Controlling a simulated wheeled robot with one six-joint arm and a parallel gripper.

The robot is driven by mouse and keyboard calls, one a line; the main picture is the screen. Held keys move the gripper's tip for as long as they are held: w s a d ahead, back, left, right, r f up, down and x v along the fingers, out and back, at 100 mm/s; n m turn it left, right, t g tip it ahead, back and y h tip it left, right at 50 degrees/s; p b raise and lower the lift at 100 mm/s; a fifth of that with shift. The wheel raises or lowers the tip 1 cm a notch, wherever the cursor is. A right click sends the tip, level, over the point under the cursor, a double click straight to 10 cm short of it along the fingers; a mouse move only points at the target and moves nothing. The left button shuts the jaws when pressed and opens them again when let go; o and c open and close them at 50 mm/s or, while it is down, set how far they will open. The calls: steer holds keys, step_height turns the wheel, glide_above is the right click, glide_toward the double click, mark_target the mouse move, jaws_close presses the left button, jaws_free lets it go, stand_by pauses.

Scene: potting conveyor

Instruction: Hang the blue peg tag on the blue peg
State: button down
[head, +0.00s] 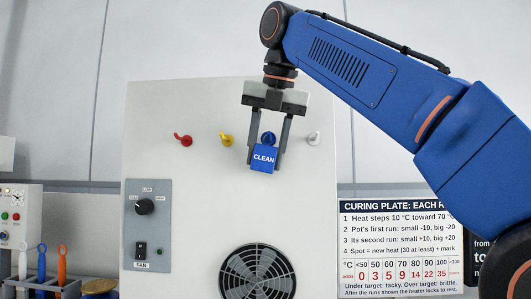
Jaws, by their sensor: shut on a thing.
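The blue tag (262,163), marked "CLEAN", is between the fingers of my gripper (265,156), which is shut on it. The tag is slightly tilted and sits in front of the upright panel. The blue peg (268,138) shows just above the tag, between the gripper fingers. The tag's upper edge meets or overlaps the peg in the picture. I cannot tell whether the tag's hole is around the peg or the tag is only in front of it.
A red peg (184,140) and a yellow peg (226,139) are to the left, a white peg (313,138) to the right. Below are a fan grille (257,274) and a dial panel (147,226). A rack (40,284) with coloured tools stands at the lower left.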

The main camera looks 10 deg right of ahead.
stand_by(0.4)
steer(key=c, duration=1)
jaws_free()
steer(key=shift+s, duration=0.1)
